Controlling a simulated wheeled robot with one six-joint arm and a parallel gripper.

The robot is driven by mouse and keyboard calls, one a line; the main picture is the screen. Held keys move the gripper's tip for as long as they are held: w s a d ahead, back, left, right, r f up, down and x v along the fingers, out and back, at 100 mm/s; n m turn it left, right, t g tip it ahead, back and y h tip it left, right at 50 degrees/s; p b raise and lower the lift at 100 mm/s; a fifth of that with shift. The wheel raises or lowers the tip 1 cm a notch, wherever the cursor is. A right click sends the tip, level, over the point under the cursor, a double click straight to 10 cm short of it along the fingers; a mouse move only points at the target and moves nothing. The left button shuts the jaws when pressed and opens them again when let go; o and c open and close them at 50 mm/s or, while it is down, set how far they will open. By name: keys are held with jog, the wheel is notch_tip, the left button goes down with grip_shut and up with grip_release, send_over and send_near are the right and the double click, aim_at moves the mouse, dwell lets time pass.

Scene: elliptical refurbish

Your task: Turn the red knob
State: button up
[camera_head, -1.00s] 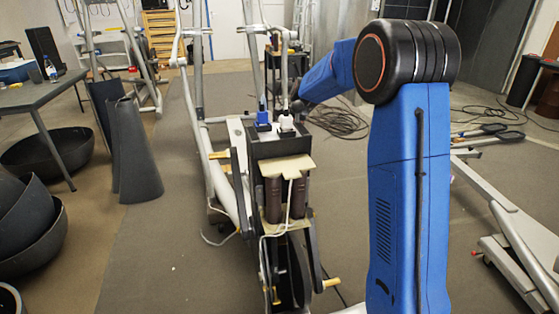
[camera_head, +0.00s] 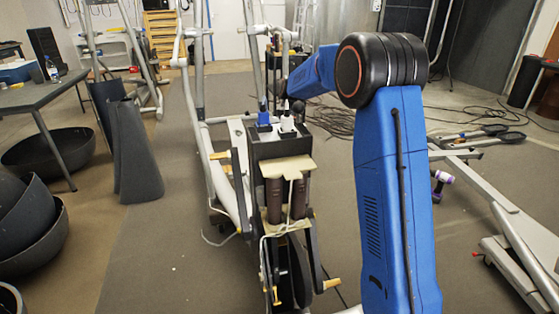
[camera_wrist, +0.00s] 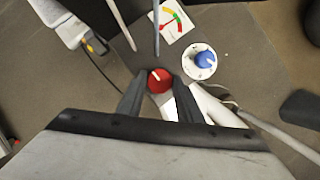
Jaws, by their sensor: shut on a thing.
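The red knob (camera_wrist: 160,80) shows in the wrist view, round with a pale pointer line on its face that leans up and to the left. My gripper (camera_wrist: 159,82) has one dark finger on each side of the knob, and its fingertips are closed on the knob's sides. In the head view, my blue arm reaches over toward the elliptical machine (camera_head: 270,150). My gripper and the red knob cannot be made out there.
A blue knob (camera_wrist: 205,59) on a white round dial sits right of the red knob. A gauge card with coloured bands (camera_wrist: 172,22) lies above. Dark bowls (camera_head: 50,155) and a table (camera_head: 40,92) stand at the left. A purple dumbbell (camera_head: 440,182) lies at the right.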

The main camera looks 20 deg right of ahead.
dwell(0.4)
jog(key=o, duration=1)
jog(key=shift+o, duration=0.2)
jog(key=v, duration=1.7)
jog(key=shift+r, duration=0.2)
jog(key=shift+w+d, duration=0.1)
